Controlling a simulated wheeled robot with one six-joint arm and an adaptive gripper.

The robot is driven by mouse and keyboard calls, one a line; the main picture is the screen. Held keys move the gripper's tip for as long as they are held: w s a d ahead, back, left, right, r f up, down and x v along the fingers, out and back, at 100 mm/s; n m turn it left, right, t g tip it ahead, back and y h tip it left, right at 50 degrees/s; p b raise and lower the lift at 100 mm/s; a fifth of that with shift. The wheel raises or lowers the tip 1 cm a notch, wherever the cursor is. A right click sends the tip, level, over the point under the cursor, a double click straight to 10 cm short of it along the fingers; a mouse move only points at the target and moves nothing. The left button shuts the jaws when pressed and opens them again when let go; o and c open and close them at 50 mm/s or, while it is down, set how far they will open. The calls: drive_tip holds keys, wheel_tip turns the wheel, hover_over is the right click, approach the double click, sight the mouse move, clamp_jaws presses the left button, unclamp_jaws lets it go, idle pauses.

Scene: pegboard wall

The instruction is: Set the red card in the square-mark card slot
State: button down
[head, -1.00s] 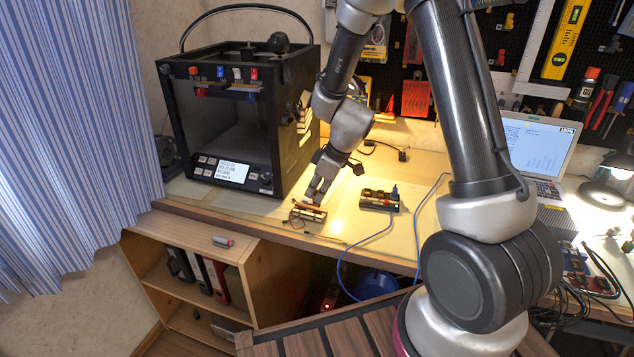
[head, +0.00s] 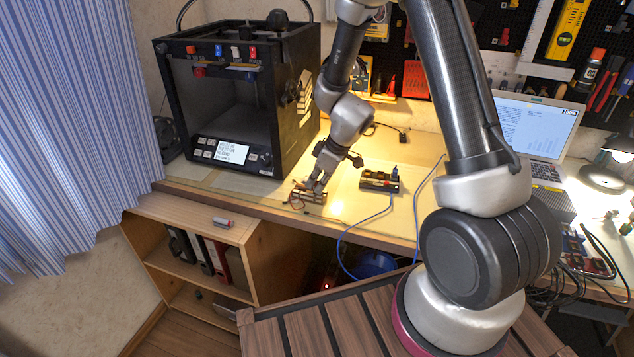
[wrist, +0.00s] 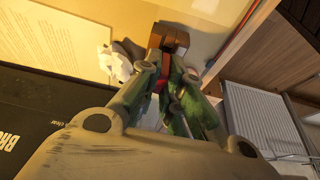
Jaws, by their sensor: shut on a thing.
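My gripper (head: 314,187) points down over a small brown holder (head: 303,198) near the front edge of the workbench. In the wrist view, the fingers of my gripper (wrist: 168,88) are closed together, with a narrow red strip, the red card (wrist: 163,77), between them. The card is mostly hidden by the fingers. A brown block (wrist: 168,38) shows just beyond the fingertips. A dark box (head: 380,181) with small red and blue parts stands to the right of the holder. I cannot make out the square mark or tell which slot carries it.
A black 3D printer (head: 240,95) stands on the left of the bench. A blue cable (head: 352,235) runs from the dark box over the front edge. A laptop (head: 535,130) and a lamp (head: 605,175) are at the right. A wooden shelf (head: 190,222) stands below the bench.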

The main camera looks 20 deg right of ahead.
drive_tip(key=c, duration=1.5)
unclamp_jaws()
drive_tip(key=v, duration=1.2)
drive_tip(key=shift+w+a, duration=0.1)
